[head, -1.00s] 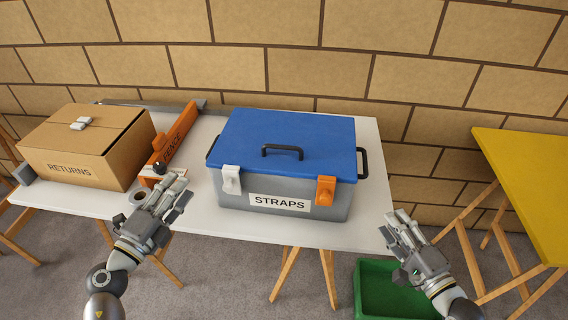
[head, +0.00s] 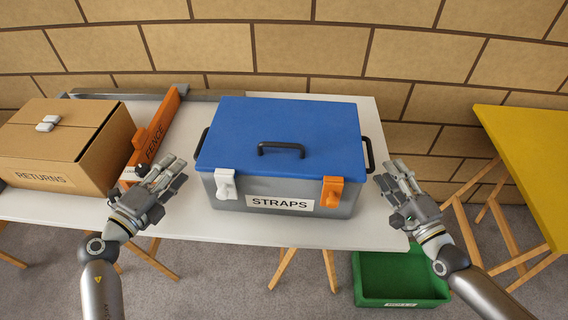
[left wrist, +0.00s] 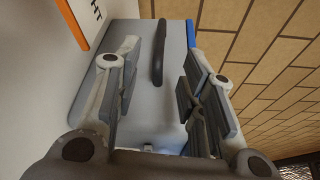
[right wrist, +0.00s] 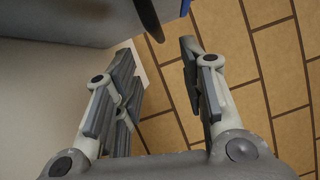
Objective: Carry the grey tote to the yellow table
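The grey tote (head: 270,190) has a blue lid, a STRAPS label, a white latch, an orange latch and black side handles. It stands on a white table. My left gripper (head: 168,178) is open and empty, to the left of the tote. In the left wrist view the tote's grey end wall and dark handle (left wrist: 159,50) show between and beyond the open fingers (left wrist: 155,90). My right gripper (head: 392,178) is open and empty, close to the right handle (head: 369,155). The right wrist view shows that handle's dark end (right wrist: 149,18) ahead of the fingers. The yellow table (head: 530,160) stands at the right.
A cardboard RETURNS box (head: 60,150) and an orange FENCE piece (head: 157,135) lie left of the tote on the white table (head: 225,228). A green crate (head: 400,280) is on the floor below the table's right end. A brick wall stands behind.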

